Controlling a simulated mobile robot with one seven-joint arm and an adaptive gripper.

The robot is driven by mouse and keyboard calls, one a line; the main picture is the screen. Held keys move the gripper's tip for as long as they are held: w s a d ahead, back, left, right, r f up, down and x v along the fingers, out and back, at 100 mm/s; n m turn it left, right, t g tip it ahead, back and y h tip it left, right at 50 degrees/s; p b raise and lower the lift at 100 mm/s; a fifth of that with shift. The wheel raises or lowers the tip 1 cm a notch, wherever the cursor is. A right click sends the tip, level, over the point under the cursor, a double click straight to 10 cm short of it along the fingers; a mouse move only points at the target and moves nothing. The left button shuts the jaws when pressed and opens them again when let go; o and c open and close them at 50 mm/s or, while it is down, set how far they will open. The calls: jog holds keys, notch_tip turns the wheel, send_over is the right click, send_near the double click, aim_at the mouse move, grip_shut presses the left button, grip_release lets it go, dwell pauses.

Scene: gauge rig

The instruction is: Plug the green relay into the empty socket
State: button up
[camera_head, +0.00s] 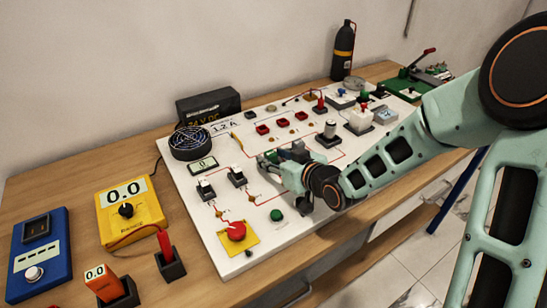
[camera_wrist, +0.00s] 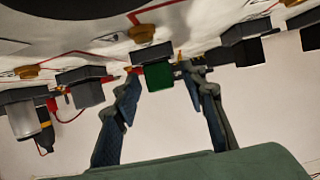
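In the wrist view a green block (camera_wrist: 159,77), which looks like the green relay, lies between the two fingers of my gripper (camera_wrist: 164,76). It is right up against a dark socket-like base (camera_wrist: 152,54) on the white panel; whether it is seated there I cannot tell. The fingers stand apart with gaps on both sides of it. In the head view my gripper (camera_head: 282,157) is low over the middle of the panel and hides what is between its fingers. I cannot make out a clearly empty socket in either view.
The white panel (camera_head: 220,237) carries a red button (camera_head: 236,231), a green button (camera_head: 276,215), a round fan (camera_head: 190,142) and several modules close to my gripper. A yellow meter (camera_head: 130,212) and a blue box (camera_head: 38,258) stand left on the wooden table.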

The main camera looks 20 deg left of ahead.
jog(key=shift+r, duration=0.25)
jog(key=v, duration=1.2)
jog(key=shift+w+d+p, duration=0.1)
jog(key=shift+p, duration=0.25)
